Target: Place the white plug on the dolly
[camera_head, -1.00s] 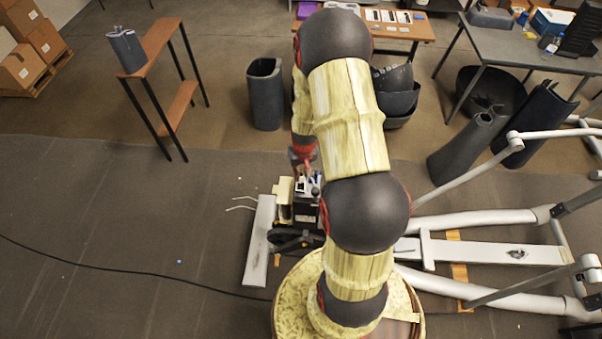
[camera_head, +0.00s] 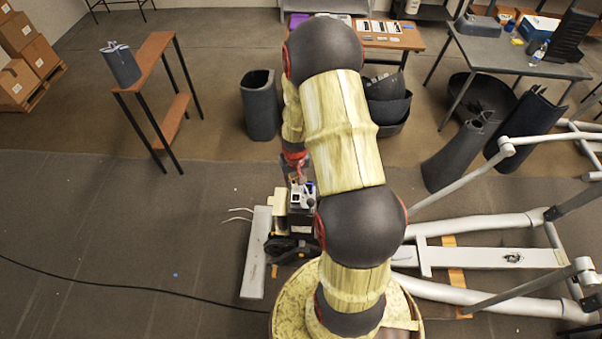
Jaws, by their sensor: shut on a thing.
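My gripper (camera_head: 301,178) is small and partly hidden behind my own arm. It points down at the top of a black and cream mechanical unit (camera_head: 291,221) at the near end of the elliptical frame. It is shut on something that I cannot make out. I cannot pick out the white plug for certain; small whitish parts show around the top of the unit, right by the gripper. I cannot identify a dolly in this view.
The white elliptical frame (camera_head: 485,257) fills the right side. A dark bin (camera_head: 261,106) and grey covers (camera_head: 455,158) stand behind. A wooden stand (camera_head: 147,62) is at the left, and a grey table (camera_head: 510,45) at the back right. A black cable (camera_head: 130,288) crosses clear floor at left.

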